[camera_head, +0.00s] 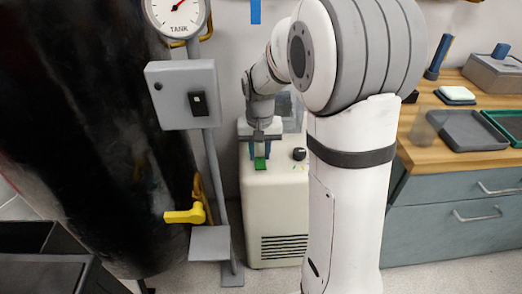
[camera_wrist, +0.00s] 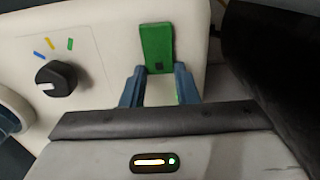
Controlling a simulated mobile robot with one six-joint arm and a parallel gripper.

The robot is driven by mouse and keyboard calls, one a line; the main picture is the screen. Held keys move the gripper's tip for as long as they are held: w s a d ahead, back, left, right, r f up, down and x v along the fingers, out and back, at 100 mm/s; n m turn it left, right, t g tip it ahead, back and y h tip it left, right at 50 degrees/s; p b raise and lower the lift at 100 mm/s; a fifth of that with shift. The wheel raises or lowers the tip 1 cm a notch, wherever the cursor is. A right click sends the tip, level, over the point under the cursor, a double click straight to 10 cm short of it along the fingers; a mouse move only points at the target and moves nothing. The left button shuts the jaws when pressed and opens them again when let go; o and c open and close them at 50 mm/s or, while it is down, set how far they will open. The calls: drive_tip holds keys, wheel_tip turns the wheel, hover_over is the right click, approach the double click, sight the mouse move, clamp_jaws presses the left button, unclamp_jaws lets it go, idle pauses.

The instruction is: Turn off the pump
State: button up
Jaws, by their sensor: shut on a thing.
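The pump is likely the cream cabinet (camera_head: 275,215) with a vent grille, standing between the grey post and the workbench; no label is readable. A green switch plate (camera_wrist: 156,48) is on its panel; it also shows in the head view (camera_head: 260,163). My gripper (camera_wrist: 159,70) is at the switch, its two blue fingers shut on the lower end of the plate, one at each side. A black knob (camera_wrist: 56,79) sits left of the switch in the wrist view, its white pointer to the left, with blue, yellow and green marks above.
A grey box with a black rocker switch (camera_head: 199,104) is on the post, below a TANK gauge (camera_head: 177,17). A yellow lever (camera_head: 185,215) sticks out lower down. A large dark tank (camera_head: 90,130) fills the left. The workbench (camera_head: 440,165) with trays is right.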

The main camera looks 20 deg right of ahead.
sight(260, 165)
drive_tip(key=shift+s+a+t+h+b, duration=0.15)
drive_tip(key=shift+s+t+b, duration=0.1)
drive_tip(key=shift+t+b, duration=0.55)
drive_tip(key=shift+s+d+t+h+b, duration=0.1)
drive_tip(key=shift+s+t+h+b, duration=0.1)
drive_tip(key=shift+t+b, duration=0.55)
drive_tip(key=shift+o, duration=0.2)
drive_tip(key=shift+r+t+b, duration=0.3)
drive_tip(key=shift+t+b, duration=0.05)
drive_tip(key=shift+b, duration=0.1)
drive_tip(key=shift+c, duration=0.2)
drive_tip(key=o, duration=1)
drive_tip(key=p+v, duration=0.3)
drive_tip(key=v, duration=0.5)
drive_tip(key=shift+a, duration=0.1)
